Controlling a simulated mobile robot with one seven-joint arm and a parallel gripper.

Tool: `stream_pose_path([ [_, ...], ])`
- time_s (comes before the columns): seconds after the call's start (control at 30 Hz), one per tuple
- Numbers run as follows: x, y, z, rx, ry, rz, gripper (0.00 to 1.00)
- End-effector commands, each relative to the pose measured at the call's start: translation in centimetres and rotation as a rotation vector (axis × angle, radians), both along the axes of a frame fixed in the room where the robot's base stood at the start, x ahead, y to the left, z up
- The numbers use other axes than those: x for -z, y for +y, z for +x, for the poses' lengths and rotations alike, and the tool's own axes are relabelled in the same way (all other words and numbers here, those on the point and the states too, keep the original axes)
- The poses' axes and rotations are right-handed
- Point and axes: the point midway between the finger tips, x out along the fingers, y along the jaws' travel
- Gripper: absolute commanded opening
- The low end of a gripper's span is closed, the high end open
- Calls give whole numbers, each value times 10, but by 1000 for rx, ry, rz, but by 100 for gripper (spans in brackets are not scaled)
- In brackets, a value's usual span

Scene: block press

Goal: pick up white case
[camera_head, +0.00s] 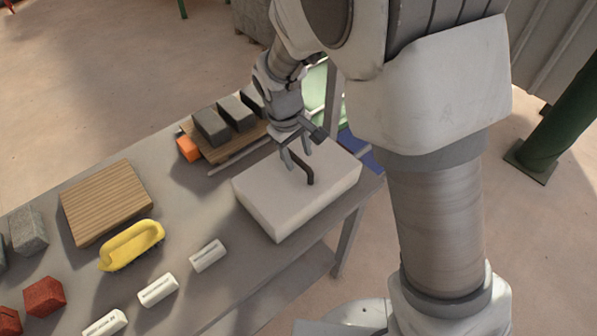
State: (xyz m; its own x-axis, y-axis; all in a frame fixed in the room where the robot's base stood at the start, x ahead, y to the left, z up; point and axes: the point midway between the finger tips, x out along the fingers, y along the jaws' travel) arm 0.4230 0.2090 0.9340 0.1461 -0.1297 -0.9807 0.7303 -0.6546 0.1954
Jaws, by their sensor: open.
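The white case (270,208) is a flat white box lying at the right end of the grey table (190,200). My gripper and wrist hide part of the far side of the case.
Dark grey blocks (212,127) sit on a wooden board behind the case, beside an orange block (188,148). A wooden block (106,202), a yellow brush-like object (131,246), white pieces (208,256) and a red block (44,297) lie to the left.

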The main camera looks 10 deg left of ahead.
Motion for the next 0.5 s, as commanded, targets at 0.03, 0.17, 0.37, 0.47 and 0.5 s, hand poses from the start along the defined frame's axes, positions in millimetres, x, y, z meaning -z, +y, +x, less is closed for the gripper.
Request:
stream_pose_path([
  [0.03,11,-2,1,1,4,-3,55],
  [0.17,29,-4,4,1,4,-3,55],
  [0.37,38,-5,6,0,1,-1,55],
  [0.47,37,-5,6,0,1,-1,55],
  [0.5,37,-5,6,0,1,-1,55],
])
